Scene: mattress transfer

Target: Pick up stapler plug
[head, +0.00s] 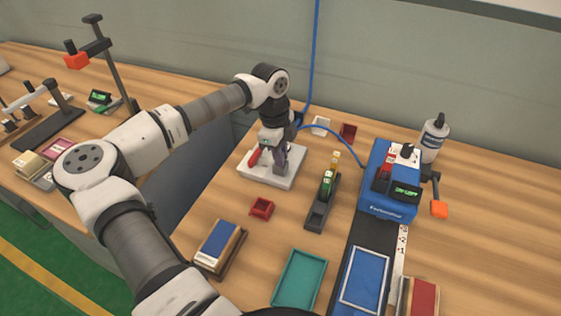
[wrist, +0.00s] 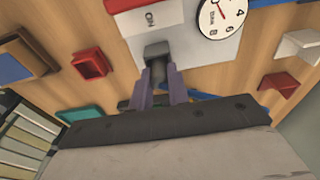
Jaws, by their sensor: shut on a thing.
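A dark grey plug (wrist: 156,52) shows in the wrist view between the fingertips of my gripper (wrist: 160,77). My gripper is shut on it. The plug stands at the edge of a pale grey-white unit (wrist: 178,32) with an "ON" label, a red part and a round dial. I cannot tell whether the plug is still seated in it. In the head view my gripper (head: 281,161) points down over this white unit (head: 258,177); the plug is mostly hidden there by the fingers.
A small red tray (head: 262,208), a dark holder with green and yellow parts (head: 318,214) and a blue machine (head: 384,197) stand close by. A blue cable (head: 345,142) runs between the arm and the machine. A teal tray (head: 299,282) lies in front.

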